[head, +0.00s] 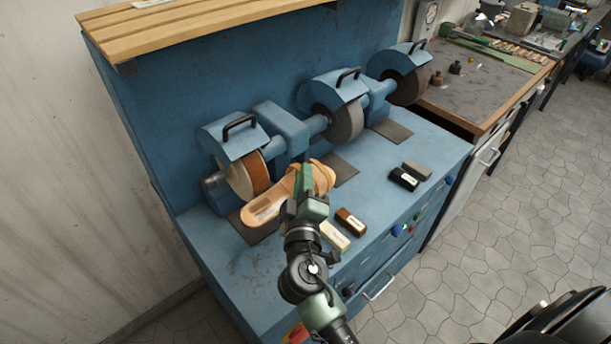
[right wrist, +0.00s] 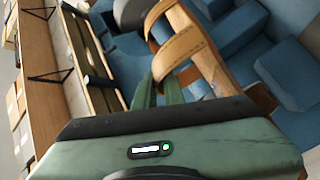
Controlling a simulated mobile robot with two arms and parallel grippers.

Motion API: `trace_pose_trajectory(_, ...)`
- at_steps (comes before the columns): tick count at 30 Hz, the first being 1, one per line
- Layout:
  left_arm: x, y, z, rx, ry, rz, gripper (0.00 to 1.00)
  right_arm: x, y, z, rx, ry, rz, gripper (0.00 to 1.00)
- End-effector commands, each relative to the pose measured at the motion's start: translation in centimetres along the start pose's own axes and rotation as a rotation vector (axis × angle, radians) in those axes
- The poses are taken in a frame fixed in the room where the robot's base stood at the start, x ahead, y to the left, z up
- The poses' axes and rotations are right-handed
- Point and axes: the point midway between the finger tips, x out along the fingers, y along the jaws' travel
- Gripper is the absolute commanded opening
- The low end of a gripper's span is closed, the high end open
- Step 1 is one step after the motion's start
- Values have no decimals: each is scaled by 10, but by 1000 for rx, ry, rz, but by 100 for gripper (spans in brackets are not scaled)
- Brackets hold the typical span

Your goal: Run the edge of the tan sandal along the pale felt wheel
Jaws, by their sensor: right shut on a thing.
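The tan sandal (head: 268,207) is held in front of the leftmost grinding station; it also shows in the right wrist view (right wrist: 184,46). My right gripper (head: 305,182) is shut on it, with green fingers at its strap side. The pale felt wheel (head: 238,184) sits at the leftmost station, with a brown band (head: 257,171) beside it, under a blue hood. The sandal lies just in front and to the right of this wheel; I cannot tell whether its edge touches. The gripper hides part of the sandal. My left gripper is not in view.
A grey wheel (head: 346,122) and a darker wheel (head: 411,88) stand further right on the blue bench (head: 215,255). A cream block (head: 335,236), a brown block (head: 350,222), a black block (head: 404,179) and a grey block (head: 417,169) lie near the front edge.

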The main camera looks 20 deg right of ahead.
Motion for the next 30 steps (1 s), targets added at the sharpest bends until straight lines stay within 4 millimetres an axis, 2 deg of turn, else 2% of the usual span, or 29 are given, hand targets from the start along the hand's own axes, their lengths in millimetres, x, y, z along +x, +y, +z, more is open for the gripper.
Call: trace_pose_trajectory(30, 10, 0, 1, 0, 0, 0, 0, -14, -5, -11, 1, 2, 2, 0)
